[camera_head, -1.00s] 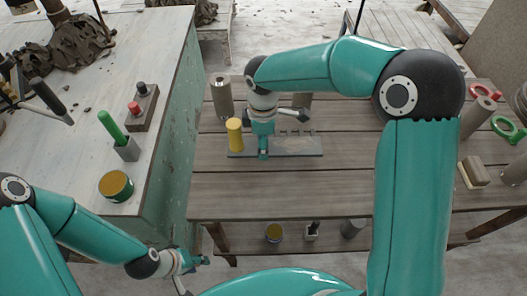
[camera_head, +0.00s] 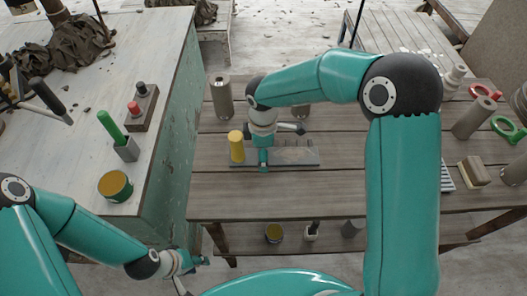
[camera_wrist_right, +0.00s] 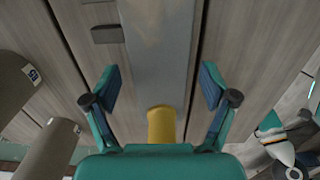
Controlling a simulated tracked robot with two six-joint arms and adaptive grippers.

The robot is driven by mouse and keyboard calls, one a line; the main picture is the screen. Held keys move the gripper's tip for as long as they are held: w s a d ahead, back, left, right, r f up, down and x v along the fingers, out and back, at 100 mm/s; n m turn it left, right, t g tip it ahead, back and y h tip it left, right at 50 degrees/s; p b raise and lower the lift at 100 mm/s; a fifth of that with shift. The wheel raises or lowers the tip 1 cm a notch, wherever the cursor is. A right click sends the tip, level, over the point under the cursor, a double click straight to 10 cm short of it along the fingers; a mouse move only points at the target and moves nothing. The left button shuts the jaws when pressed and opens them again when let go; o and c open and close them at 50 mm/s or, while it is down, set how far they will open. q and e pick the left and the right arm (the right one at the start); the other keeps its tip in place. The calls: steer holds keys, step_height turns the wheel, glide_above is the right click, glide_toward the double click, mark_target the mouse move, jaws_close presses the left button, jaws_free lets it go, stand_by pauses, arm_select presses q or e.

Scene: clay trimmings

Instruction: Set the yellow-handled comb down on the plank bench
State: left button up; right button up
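The yellow-handled comb is a long grey piece (camera_head: 295,158) with a yellow handle (camera_head: 236,147) standing up at its left end. It lies flat on the plank bench (camera_head: 330,192), as far as I can tell. In the right wrist view the handle (camera_wrist_right: 162,125) shows below the grey strip (camera_wrist_right: 158,45). My right gripper (camera_head: 263,162) straddles the strip near the handle.
A grey-brown canister (camera_head: 221,96) stands behind the comb. On the bench's right are another canister (camera_head: 473,118), a green ring (camera_head: 508,130) and a block-shaped brush (camera_head: 474,172). The left table (camera_head: 70,165) holds a green-handled tool (camera_head: 112,127) and a tin (camera_head: 115,187). The bench's front middle is clear.

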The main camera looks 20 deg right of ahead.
step_height(320, 180, up, 12)
steer(key=shift+p, duration=0.35)
stand_by(0.5)
stand_by(0.4)
